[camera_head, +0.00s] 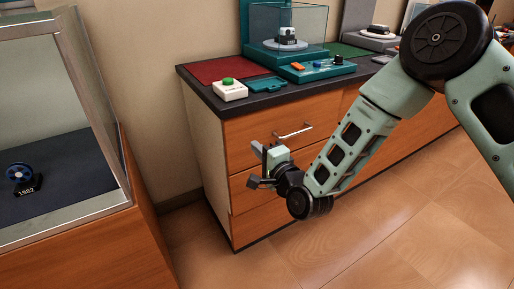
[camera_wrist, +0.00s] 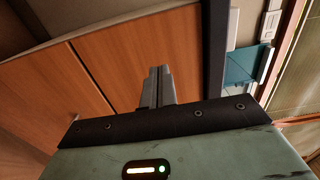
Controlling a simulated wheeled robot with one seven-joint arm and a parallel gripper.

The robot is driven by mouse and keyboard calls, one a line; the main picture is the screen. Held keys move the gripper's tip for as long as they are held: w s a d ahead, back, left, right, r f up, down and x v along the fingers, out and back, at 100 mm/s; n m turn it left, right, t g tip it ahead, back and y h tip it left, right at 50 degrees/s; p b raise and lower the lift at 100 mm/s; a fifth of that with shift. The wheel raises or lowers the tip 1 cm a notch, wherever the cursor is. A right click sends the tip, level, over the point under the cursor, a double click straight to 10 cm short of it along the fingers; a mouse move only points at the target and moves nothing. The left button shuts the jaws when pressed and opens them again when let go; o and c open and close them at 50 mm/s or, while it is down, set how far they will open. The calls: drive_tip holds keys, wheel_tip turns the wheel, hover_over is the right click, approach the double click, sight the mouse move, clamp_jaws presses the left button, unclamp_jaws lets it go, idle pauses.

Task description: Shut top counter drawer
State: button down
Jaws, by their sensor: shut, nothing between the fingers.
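The top counter drawer (camera_head: 258,129) is the wooden front just under the dark countertop, with a silver bar handle (camera_head: 293,131). It looks flush or nearly flush with the cabinet; I cannot tell whether a small gap is left. My gripper (camera_head: 258,150) is in front of the cabinet's left drawers, left of and lower than the handle, partly covering the fronts. In the wrist view, my gripper (camera_wrist: 158,72) has its fingers together and empty, over the wooden top drawer front (camera_wrist: 190,50). Contact with the wood cannot be told.
The countertop (camera_head: 262,99) holds a white box with a green button (camera_head: 229,89), a teal control panel (camera_head: 318,67) and a glass case (camera_head: 288,30). A separate display case (camera_head: 70,200) stands at the left. Open floor (camera_head: 380,220) lies in front of the cabinet.

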drive_tip(key=s+d+r+n+g+h, duration=0.3)
drive_tip(key=s+d+n+g, duration=0.25)
drive_tip(key=s, duration=0.55)
drive_tip(key=s+d+r+n+g+h, duration=0.35)
drive_tip(key=s+d+n, duration=0.3)
drive_tip(key=s, duration=0.45)
drive_tip(key=s+d+r+n+g+h, duration=0.25)
drive_tip(key=s+d+n+g, duration=0.4)
drive_tip(key=s, duration=0.45)
wheel_tip(320, 180, up, 24)
drive_tip(key=p, duration=2.4)
drive_tip(key=shift+s+a+f+p, duration=0.25)
drive_tip(key=shift+s+a+p, duration=0.05)
drive_tip(key=shift+a, duration=0.05)
drive_tip(key=shift+a+n+t, duration=0.15)
drive_tip(key=shift+n+t, duration=0.1)
